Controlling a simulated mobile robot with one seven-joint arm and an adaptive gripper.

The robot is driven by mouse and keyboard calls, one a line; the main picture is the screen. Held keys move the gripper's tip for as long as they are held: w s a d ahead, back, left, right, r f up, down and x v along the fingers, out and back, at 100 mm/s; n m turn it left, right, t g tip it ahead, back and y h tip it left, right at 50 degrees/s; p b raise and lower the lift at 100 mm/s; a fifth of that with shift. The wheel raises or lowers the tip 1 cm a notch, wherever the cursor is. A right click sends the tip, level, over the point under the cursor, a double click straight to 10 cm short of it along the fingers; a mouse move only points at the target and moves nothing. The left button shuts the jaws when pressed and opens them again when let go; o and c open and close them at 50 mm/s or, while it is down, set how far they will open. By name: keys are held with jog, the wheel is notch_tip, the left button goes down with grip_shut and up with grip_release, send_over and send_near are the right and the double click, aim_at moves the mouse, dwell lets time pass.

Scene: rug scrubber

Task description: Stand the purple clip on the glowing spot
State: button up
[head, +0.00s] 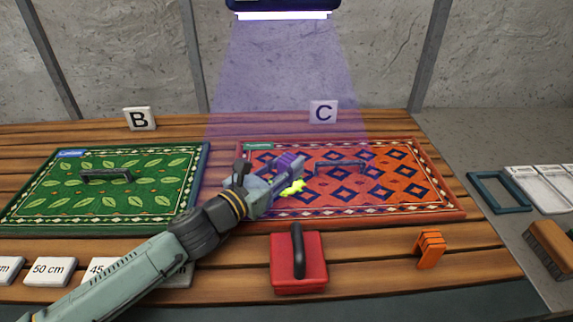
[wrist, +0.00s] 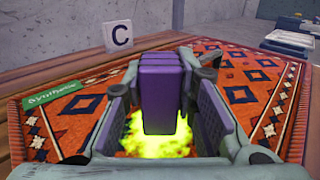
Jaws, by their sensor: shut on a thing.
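The purple clip (wrist: 160,92) is held upright between the two fingers of my gripper (wrist: 165,110), which is shut on it. In the head view the clip (head: 291,161) and my gripper (head: 277,178) are over the left part of the red rug (head: 400,195). The glowing yellow-green spot (head: 292,187) lies on that rug, just in front of the clip in the picture. In the wrist view the spot (wrist: 150,142) shows under and around the clip's lower end. I cannot tell whether the clip touches the rug.
A black handle (head: 342,167) stands on the red rug right of my gripper. A green rug (head: 60,205) lies to the left. A red block with a black handle (head: 298,270) and an orange clip (head: 430,249) sit near the front edge. A lamp (head: 283,14) hangs above.

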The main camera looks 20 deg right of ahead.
jog(key=shift+f, duration=0.2)
jog(key=o, duration=0.9)
jog(key=shift+r+p, duration=0.35)
jog(key=shift+r, duration=0.1)
jog(key=b+v, duration=0.1)
jog(key=v, duration=0.2)
jog(key=b+v, duration=0.2)
jog(key=v, duration=0.2)
jog(key=b+v, duration=0.2)
jog(key=v, duration=0.2)
jog(key=shift+f, duration=0.35)
jog(key=shift+s+a+r, duration=0.1)
jog(key=shift+s+a, duration=0.2)
jog(key=shift+a, duration=0.1)
